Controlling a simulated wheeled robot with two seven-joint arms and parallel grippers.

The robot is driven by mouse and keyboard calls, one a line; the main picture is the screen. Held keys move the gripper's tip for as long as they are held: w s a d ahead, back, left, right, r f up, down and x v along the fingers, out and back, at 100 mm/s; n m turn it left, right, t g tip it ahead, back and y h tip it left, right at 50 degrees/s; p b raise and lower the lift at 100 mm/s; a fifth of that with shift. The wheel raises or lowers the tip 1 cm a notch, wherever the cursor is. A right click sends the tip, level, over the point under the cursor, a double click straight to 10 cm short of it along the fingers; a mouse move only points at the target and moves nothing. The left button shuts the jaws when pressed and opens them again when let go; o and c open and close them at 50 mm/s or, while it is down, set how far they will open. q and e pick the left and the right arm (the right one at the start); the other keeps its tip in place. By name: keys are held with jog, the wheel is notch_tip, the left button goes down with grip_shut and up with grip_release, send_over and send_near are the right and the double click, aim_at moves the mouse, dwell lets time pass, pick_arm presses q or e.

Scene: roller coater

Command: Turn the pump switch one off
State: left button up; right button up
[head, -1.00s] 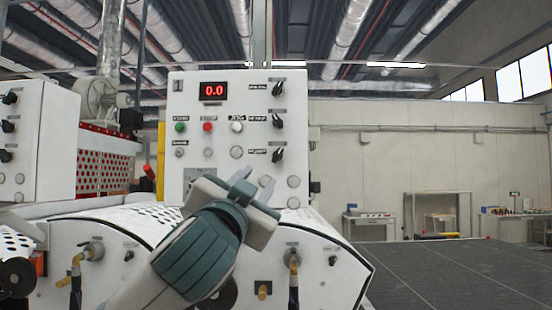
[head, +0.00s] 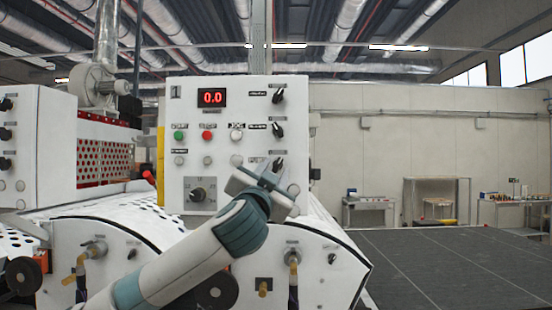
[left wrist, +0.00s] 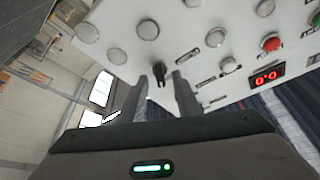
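A white control panel (head: 225,119) carries a column of black rotary knobs on its right side. The top knob (head: 278,96) and middle knob (head: 278,130) show clearly; the lowest knob (head: 278,163) sits just above my left gripper's fingers. The labels are too small to tell which is pump switch one. My left gripper (head: 274,174) is in front of the panel's lower right part, open and empty. Contact is not visible. My right gripper is not in view.
Green (head: 179,135), red (head: 207,135) and white (head: 237,134) buttons sit left of the knobs, below a red display (head: 212,98). A larger dial (head: 198,194) is lower on the panel. White machine covers with hoses lie below. A dark flat surface (head: 450,265) extends right.

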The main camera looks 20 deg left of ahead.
aim_at(278, 165)
pick_arm(q)
jog(key=shift+p+x, duration=0.35)
jog(key=shift+x, duration=0.75)
grip_shut()
